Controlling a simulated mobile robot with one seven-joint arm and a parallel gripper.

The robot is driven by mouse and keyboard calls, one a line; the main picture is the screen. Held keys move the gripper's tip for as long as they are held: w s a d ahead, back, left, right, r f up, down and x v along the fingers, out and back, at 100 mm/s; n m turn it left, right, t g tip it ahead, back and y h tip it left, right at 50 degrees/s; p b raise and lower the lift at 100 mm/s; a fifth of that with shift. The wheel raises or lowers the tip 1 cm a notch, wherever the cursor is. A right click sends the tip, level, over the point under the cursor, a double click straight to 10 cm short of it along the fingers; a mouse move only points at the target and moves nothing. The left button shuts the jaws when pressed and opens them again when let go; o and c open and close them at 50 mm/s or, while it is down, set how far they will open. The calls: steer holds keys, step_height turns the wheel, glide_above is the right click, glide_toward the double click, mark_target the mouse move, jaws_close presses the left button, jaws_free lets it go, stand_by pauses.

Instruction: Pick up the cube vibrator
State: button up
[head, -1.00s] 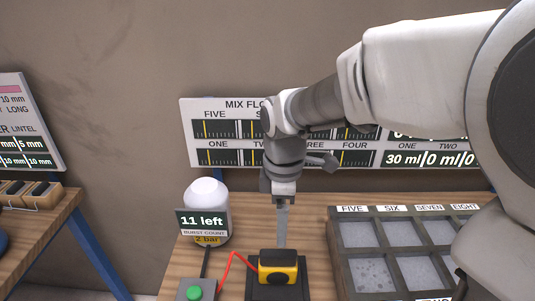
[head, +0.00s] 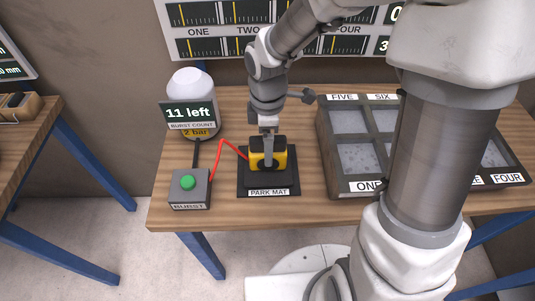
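The cube vibrator (head: 281,158) is a yellow and black block on the black park mat (head: 249,188). A red cable runs from its left side. My gripper (head: 268,160) points straight down at it. One grey finger shows in front of the near face of the cube and overlaps it. The other finger is hidden, so I cannot tell how far apart the fingers are or whether they touch the cube.
A grey burst box (head: 189,190) with a green button stands left of the mat. Behind it is a white bottle (head: 190,85) with an "11 left" sign. A dark mould tray (head: 327,150) with labelled compartments lies to the right. My arm hides part of it.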

step_height(320, 180, down, 4)
steer(key=shift+f+b, duration=0.25)
steer(key=shift+b, duration=0.15)
jaws_close()
steer(key=shift+r, duration=0.1)
